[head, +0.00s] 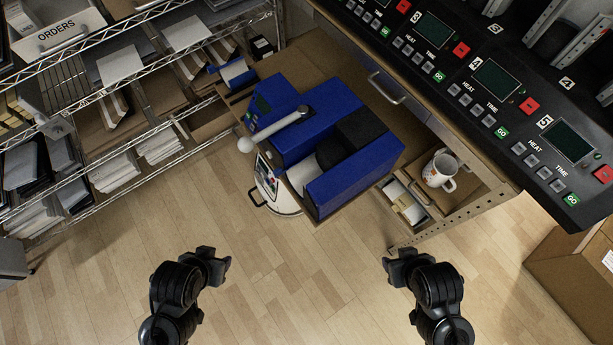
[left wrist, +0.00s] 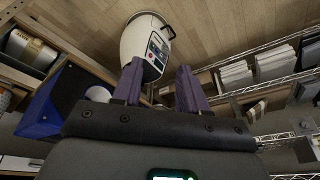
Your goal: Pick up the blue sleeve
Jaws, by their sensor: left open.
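A small blue-and-white piece (head: 245,78) lies on the wooden counter left of the press in the head view. It may be the blue sleeve, but I cannot tell for sure. The large blue press (head: 335,185) stands in the middle; a blue body, probably part of it, shows at the left of the left wrist view (left wrist: 40,118). My left gripper (head: 218,262) is over the floor, below and left of the press, apart from everything. In the left wrist view its two fingers (left wrist: 158,88) are spread and empty. My right gripper (head: 395,265) is over the floor at right.
A white round machine with a control panel (head: 270,185) sits in front of the press. A patterned white mug (head: 438,170) stands in a cubby at right. Wire shelving (head: 150,125) holds papers at left. A cardboard box (head: 575,265) is at lower right. The floor between the arms is clear.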

